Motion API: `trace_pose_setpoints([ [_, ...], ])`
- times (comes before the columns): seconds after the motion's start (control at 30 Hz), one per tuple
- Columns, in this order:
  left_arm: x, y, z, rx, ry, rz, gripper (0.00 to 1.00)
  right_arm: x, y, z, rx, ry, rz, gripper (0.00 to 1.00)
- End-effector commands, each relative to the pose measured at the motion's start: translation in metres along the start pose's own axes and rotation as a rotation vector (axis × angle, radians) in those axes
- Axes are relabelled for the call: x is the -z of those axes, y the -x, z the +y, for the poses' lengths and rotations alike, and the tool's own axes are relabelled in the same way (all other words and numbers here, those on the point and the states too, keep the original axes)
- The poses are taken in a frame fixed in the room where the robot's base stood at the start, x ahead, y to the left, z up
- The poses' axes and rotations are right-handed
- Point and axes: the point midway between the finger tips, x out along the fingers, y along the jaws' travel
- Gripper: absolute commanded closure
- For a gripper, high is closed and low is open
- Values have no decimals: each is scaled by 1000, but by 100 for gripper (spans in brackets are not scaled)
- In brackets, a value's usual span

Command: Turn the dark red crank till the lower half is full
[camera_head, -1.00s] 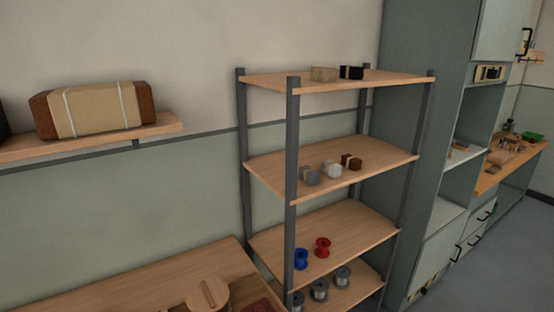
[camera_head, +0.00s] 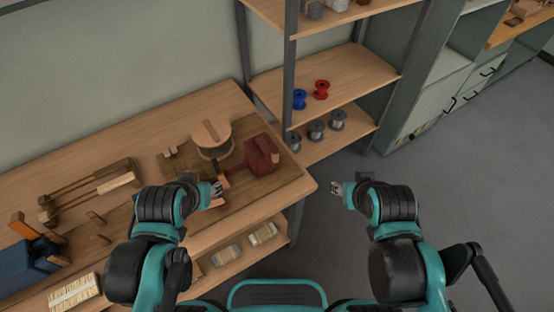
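A dark red machine block (camera_head: 262,155) stands on a brown board at the right end of the bench. A dark red bar runs left from it, low on the board, towards my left gripper; I cannot clearly make out the crank's handle. A round light wooden drum (camera_head: 211,135) with a split top stands behind the bar; how full its lower half is does not show. My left gripper (camera_head: 216,188) is over the board's front, close to the bar's left end; contact cannot be told. My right gripper (camera_head: 337,188) is over the floor, off the bench's right edge, seemingly empty. Both sets of fingers are too small to read.
The wooden bench (camera_head: 190,106) holds long wooden tools (camera_head: 95,185) and a blue thing (camera_head: 25,268) at left. A bristle bundle (camera_head: 73,293) lies at the front. A shelf rack (camera_head: 340,80) with blue, red and grey spools stands behind right. The floor at right is clear.

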Motion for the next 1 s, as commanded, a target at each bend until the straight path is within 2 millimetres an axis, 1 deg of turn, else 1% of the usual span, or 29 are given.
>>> trace_pose_setpoints([
  [0.33,1,0,0,-1,-1,-1,59,0,0,0,0,0,0,60],
  [0.43,8,4,4,-6,-6,-16,59,4,5,0,0,0,0,60],
  [0.57,32,11,15,-23,-22,-68,59,14,19,0,0,0,0,60],
  [0.7,65,15,34,-46,-50,-155,59,28,38,0,0,0,0,60],
  [0.83,91,12,56,-63,-78,-239,59,40,55,0,0,0,0,60],
  [1.0,118,1,87,-77,-117,-347,59,55,77,0,0,0,0,60],
])
